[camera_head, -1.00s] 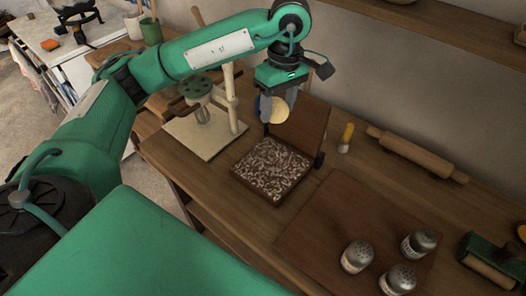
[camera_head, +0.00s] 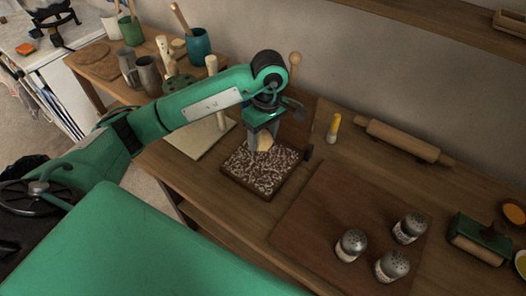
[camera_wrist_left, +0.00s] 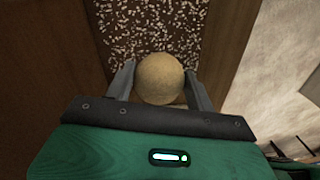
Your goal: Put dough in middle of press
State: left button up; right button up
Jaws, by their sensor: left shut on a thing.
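The press (camera_head: 246,180) lies open on the wooden counter, its lower plate speckled white on dark brown. Its raised lid is mostly hidden behind my left arm. My left gripper (camera_head: 260,147) is shut on a pale tan ball of dough (camera_head: 265,143) and holds it over the back part of the speckled plate. In the left wrist view the dough (camera_wrist_left: 159,79) sits between both fingers, with the speckled plate (camera_wrist_left: 150,25) beyond it. I cannot tell whether the dough touches the plate. My right gripper is not in view.
A brown board (camera_head: 325,225) with several metal shakers (camera_head: 351,244) lies to the right. A rolling pin (camera_head: 402,140) and a yellow-handled brush (camera_head: 333,128) lie behind. A pale wooden stand (camera_head: 203,140) is left of the press. Mugs (camera_head: 148,76) stand at the back left.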

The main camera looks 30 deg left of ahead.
aim_at(263, 143)
pick_arm(q)
notch_tip(263, 143, down, 3)
jog(key=shift+f, duration=0.1)
notch_tip(263, 143, down, 4)
jog(key=shift+r+p, duration=0.15)
jog(key=shift+p, duration=0.45)
jog(key=shift+f, duration=0.25)
jog(key=o, duration=0.8)
jog(key=shift+c, duration=0.2)
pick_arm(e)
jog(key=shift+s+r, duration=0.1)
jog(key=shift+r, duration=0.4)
